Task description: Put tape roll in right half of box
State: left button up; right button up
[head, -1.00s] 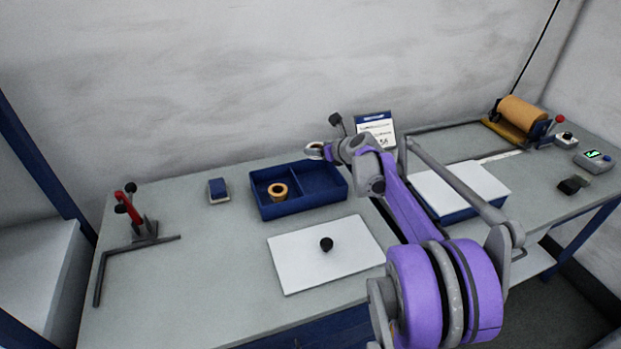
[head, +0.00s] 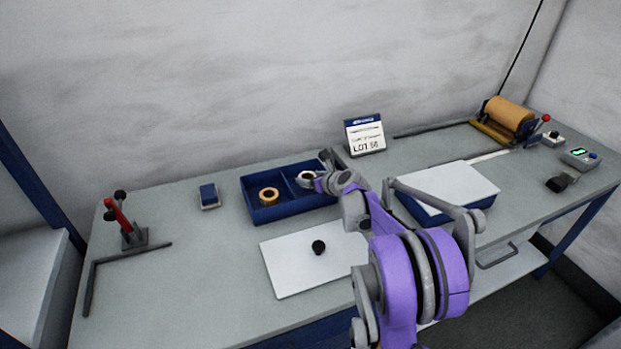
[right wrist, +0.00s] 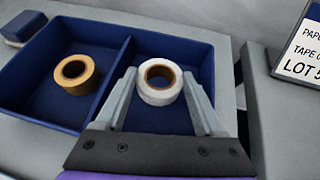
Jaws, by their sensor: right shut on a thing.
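The blue box (head: 276,212) stands on the bench, split by a divider (right wrist: 114,78) into two halves. My right gripper (head: 312,181) is shut on a white tape roll (head: 305,178) with a brown core. In the right wrist view the white roll (right wrist: 160,82) sits between the two fingers (right wrist: 165,88), within the outline of the box's right half. I cannot tell whether it touches the box floor. A tan tape roll (right wrist: 76,74) lies in the left half. My left gripper is not in view.
A white board with a black knob (head: 318,247) lies in front of the box. A lot sign (head: 365,136) stands behind right, a blue block (head: 208,196) left. A red-handled clamp (head: 120,215) is far left. A white-topped blue box (head: 450,186) is to the right.

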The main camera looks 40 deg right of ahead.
jog(key=shift+f+b, duration=0.4)
jog(key=shift+f, duration=0.2)
jog(key=o, duration=1.4)
jog(key=shift+r, duration=0.2)
jog(key=v, duration=0.8)
jog(key=p+v, duration=0.1)
jog(key=v, duration=0.3)
jog(key=shift+r, duration=0.45)
